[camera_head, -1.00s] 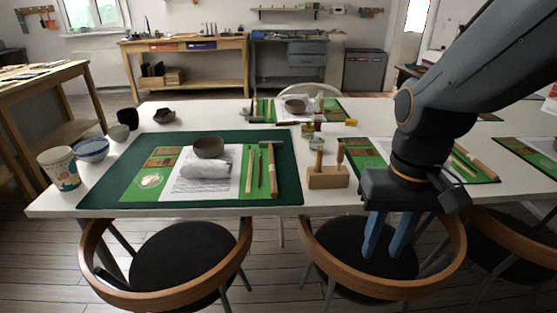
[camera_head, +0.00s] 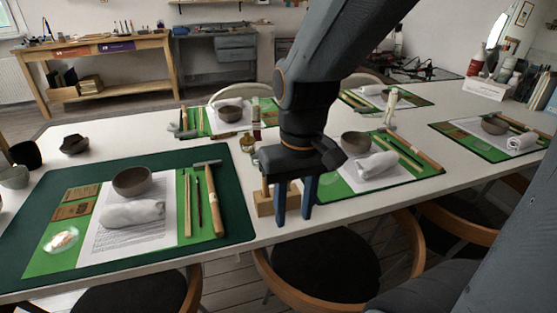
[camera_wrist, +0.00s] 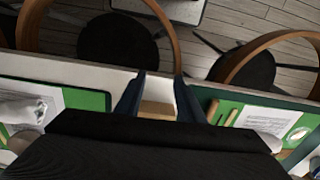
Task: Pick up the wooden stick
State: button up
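A light wooden stick (camera_head: 188,205) lies on the green board of the left place setting, next to a thin dark tool (camera_head: 198,202) and a thicker wooden-handled tool (camera_head: 214,203). Similar light sticks (camera_head: 403,154) lie at the right place setting, so I cannot tell which one is meant. My gripper (camera_head: 293,220) points down, fingers apart and empty, near the table's front edge, right of the left setting. In the wrist view my gripper (camera_wrist: 158,85) shows its two blue fingers spread, with a wooden block (camera_wrist: 157,109) seen between them.
The wooden block (camera_head: 264,204) stands on the white table (camera_head: 245,160), partly hidden behind my gripper. Bowls (camera_head: 132,180) and rolled cloths (camera_head: 132,213) sit on the settings. Chairs (camera_head: 325,262) line the front edge. A narrow white strip lies between the two nearest settings.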

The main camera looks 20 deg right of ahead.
jog(key=shift+t, duration=0.6)
jog(key=w+d+r+p, duration=0.1)
jog(key=w+r+p, duration=0.2)
jog(key=p, duration=0.2)
jog(key=w+d+r+p, duration=0.1)
jog(key=w+r+p, duration=0.2)
jog(key=w+p, duration=0.1)
jog(key=w+r+p, duration=0.3)
jog(key=p, duration=0.3)
jog(key=shift+w+d+r+p, duration=0.1)
jog(key=shift+w+d+p, duration=0.15)
jog(key=shift+d+p, duration=0.15)
jog(key=shift+w+f+p, duration=0.2)
jog(key=shift+f+p, duration=0.2)
jog(key=shift+f, duration=1.5)
jog(key=shift+w+f+p, duration=0.2)
jog(key=shift+f+p, duration=0.2)
jog(key=shift+f, duration=1.45)
grip_shut()
